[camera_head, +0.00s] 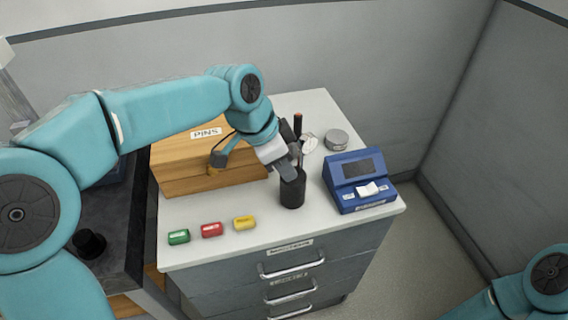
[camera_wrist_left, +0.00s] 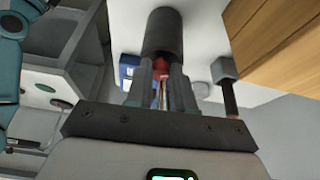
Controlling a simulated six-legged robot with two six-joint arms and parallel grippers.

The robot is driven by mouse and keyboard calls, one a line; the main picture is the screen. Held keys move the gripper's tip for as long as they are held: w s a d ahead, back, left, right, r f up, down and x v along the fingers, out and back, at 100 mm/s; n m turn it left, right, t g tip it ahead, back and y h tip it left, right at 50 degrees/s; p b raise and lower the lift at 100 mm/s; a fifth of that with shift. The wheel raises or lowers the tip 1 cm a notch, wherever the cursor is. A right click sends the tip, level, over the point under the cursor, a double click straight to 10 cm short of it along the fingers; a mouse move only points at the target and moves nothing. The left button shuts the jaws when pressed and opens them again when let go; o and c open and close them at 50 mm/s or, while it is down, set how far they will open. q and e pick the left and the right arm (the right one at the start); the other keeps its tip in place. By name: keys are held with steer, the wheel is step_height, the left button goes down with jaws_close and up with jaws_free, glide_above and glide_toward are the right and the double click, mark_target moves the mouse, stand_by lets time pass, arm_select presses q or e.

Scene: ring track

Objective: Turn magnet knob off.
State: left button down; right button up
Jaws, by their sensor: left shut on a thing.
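A black round knob (camera_head: 88,243) stands on a dark machine surface (camera_head: 112,205) at the left in the head view, partly behind my left arm. My left gripper (camera_head: 289,172) is well to its right, pointing down at the mouth of a black cup (camera_head: 292,194). In the left wrist view its fingers (camera_wrist_left: 161,82) are shut on a thin red-ended thing (camera_wrist_left: 159,70) in front of the black cup (camera_wrist_left: 163,32). Most of the held thing is hidden by the fingers. My right gripper is out of view; only part of that arm shows at the lower right.
Green (camera_head: 178,236), red (camera_head: 211,230) and yellow (camera_head: 244,223) pieces lie along the white cabinet top's front (camera_head: 225,250). A blue device (camera_head: 350,170) and round grey tin (camera_head: 336,139) stand to the right.

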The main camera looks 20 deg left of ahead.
arm_select(q)
steer(key=c, duration=1)
jaws_free()
steer(key=p+v, duration=0.2)
steer(key=v, duration=1.4)
steer(key=shift+a+r, duration=0.15)
steer(key=shift+r, duration=0.05)
steer(key=shift+s, duration=0.15)
